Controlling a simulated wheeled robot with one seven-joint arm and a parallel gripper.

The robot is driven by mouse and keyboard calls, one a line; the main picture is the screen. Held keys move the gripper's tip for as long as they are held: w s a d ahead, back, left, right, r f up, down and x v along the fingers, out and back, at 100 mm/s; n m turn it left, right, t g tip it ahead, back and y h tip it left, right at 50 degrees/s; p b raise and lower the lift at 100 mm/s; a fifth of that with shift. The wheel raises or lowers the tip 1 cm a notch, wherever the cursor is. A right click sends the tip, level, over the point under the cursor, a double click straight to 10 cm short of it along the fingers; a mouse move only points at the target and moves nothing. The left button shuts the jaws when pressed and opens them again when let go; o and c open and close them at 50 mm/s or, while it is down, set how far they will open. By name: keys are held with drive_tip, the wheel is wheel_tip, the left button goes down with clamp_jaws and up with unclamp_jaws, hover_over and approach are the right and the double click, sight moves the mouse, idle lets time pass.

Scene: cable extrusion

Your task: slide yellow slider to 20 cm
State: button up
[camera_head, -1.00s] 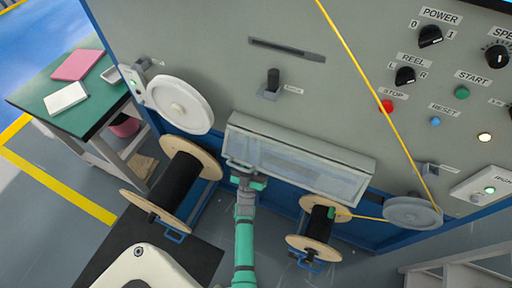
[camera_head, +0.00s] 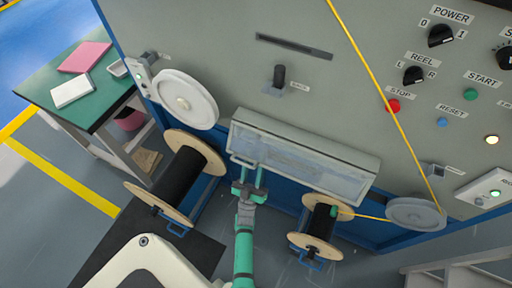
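I see no yellow slider and no 20 cm scale in this view. A dark horizontal slot (camera_head: 295,46) and a black lever (camera_head: 279,75) on a small base sit on the grey machine panel (camera_head: 220,50). A long clear-fronted cover (camera_head: 310,165) juts from the panel below them. My green gripper (camera_head: 249,168) is at the lower left end of this cover, with its two fingers apart and pointing at it. Nothing shows between the fingers. I cannot tell whether the fingertips touch the cover.
A large spool (camera_head: 178,178) stands left of my arm, and a smaller spool (camera_head: 320,222) stands right. A yellow cable (camera_head: 376,95) crosses the panel to a grey pulley (camera_head: 415,212). A white wheel (camera_head: 184,100) and a green-topped table (camera_head: 65,88) are at left.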

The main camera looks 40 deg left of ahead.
drive_tip(key=v, duration=0.4)
drive_tip(key=shift+s+d+f, duration=0.1)
drive_tip(key=shift+s+f, duration=0.05)
drive_tip(key=shift+s, duration=0.1)
idle(0.3)
drive_tip(key=s+d+m+g+h, duration=0.2)
drive_tip(key=s+d+h, duration=0.25)
drive_tip(key=d, duration=0.45)
drive_tip(key=s+d+m+g+h, duration=0.25)
drive_tip(key=s+d, duration=0.35)
drive_tip(key=d, duration=0.4)
drive_tip(key=s+d+r+m+g+h, duration=0.4)
drive_tip(key=s+d+r, duration=0.5)
drive_tip(key=s+d, duration=0.1)
drive_tip(key=shift+s+r+h, duration=0.3)
drive_tip(key=shift+r+h, duration=0.1)
